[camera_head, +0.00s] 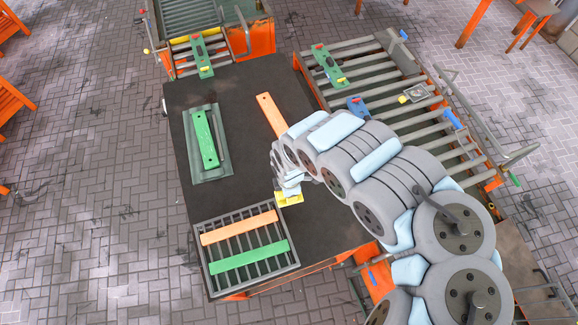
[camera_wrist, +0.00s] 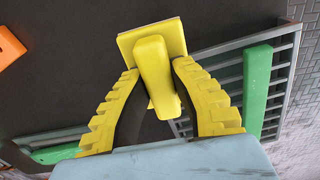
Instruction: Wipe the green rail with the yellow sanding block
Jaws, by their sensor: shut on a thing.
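My gripper (camera_head: 289,182) is shut on the handle of the yellow sanding block (camera_head: 288,198). In the wrist view the yellow fingers (camera_wrist: 155,75) flank the handle, and the block's flat plate (camera_wrist: 137,43) shows beyond them. I cannot tell if the block touches the dark table. One green rail (camera_head: 207,139) lies on a green tray (camera_head: 223,157) at the table's left; its end shows in the wrist view (camera_wrist: 55,153). Another green rail (camera_head: 249,257) lies across a grey slatted rack (camera_head: 205,272) at the front, left of and below the block; it also shows in the wrist view (camera_wrist: 256,85).
An orange rail (camera_head: 238,227) lies on the rack beside the green one. Another orange rail (camera_head: 270,115) lies on the table (camera_head: 180,100) behind my gripper. Roller conveyors (camera_head: 390,80) stand at the right and back. The table's middle is clear.

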